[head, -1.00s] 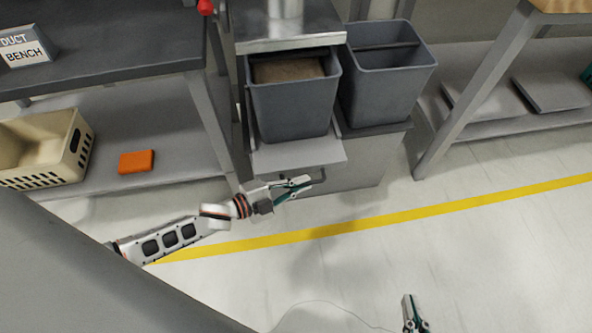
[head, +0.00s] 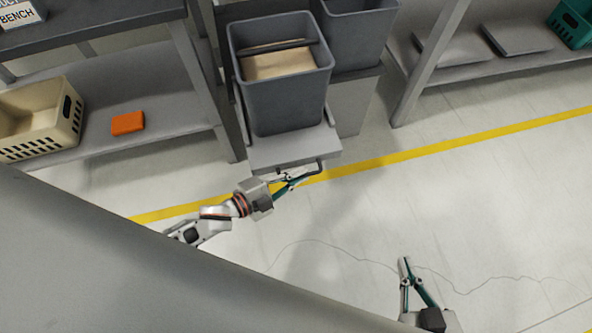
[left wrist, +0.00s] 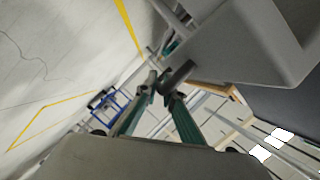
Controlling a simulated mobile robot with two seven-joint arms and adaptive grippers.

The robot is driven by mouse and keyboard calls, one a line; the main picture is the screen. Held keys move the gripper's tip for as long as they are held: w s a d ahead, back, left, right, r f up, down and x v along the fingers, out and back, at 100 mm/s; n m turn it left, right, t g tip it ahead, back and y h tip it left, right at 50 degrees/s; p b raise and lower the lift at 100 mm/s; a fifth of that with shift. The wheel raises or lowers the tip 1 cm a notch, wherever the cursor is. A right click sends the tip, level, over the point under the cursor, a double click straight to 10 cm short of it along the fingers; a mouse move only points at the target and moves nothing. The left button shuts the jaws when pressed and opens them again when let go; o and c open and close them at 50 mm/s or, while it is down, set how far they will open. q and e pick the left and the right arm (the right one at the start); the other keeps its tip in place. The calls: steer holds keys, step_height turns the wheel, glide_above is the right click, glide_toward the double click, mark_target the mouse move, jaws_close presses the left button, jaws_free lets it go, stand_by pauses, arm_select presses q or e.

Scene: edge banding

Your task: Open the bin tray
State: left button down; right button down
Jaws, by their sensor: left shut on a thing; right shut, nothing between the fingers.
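The bin tray (head: 290,154) is a light grey pull-out shelf, extended from under the cabinet, with a grey bin (head: 285,105) standing on it. A handle (head: 320,169) runs along the tray's front; it shows as a dark bar in the left wrist view (left wrist: 178,75). My left gripper (head: 303,176) is shut on the handle, and its green-sided fingers meet at the bar in the left wrist view (left wrist: 163,92). My right gripper (head: 405,264) is shut and empty, over the floor at the lower right.
A second grey bin (head: 352,35) stands behind the tray on a cabinet (head: 352,104). A shelf at left holds a cream basket (head: 45,120) and an orange box (head: 128,124). A shelving unit (head: 465,85) stands at right. The floor ahead is clear, crossed by a yellow line (head: 440,149).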

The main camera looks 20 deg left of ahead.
stand_by(0.3)
arm_select(q)
steer(key=c, duration=2.2)
jaws_free()
steer(key=shift+o, duration=0.2)
steer(key=shift+s, duration=0.1)
steer(key=v, duration=1.2)
steer(key=shift+f, duration=0.1)
